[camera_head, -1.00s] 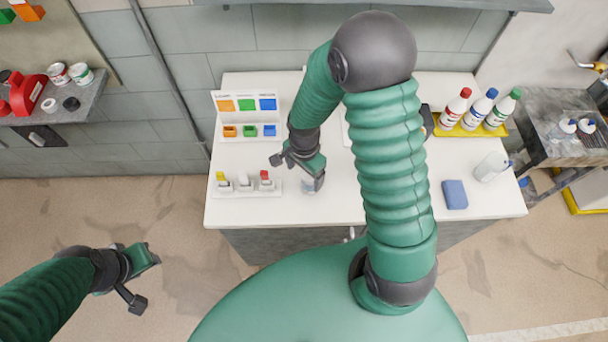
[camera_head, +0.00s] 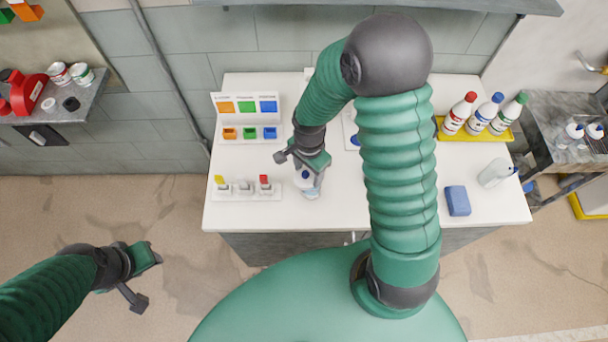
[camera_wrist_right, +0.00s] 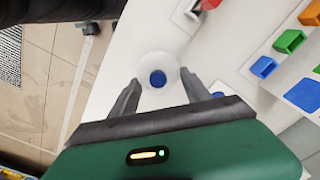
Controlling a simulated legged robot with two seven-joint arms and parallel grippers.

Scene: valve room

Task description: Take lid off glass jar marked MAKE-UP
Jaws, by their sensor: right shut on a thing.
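A glass jar (camera_head: 313,191) stands on the white bench near its front edge, mostly under my right gripper. A pale round lid with a blue centre (camera_head: 304,177) shows at its top. My right gripper (camera_head: 302,170) is shut on this lid. In the right wrist view the lid (camera_wrist_right: 157,67) sits between the two fingertips (camera_wrist_right: 160,90). I cannot tell whether the lid is touching the jar or raised, and no MAKE-UP lettering is readable. My left gripper (camera_head: 146,278) is open and empty over the floor at left.
Behind the jar is a rack of coloured bins (camera_head: 246,118). To its left stands a strip of small capped items (camera_head: 243,188). On the right are a yellow tray (camera_head: 470,134) with three bottles, a blue sponge (camera_head: 457,201) and a clear bottle (camera_head: 494,174). My right arm hides the bench middle.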

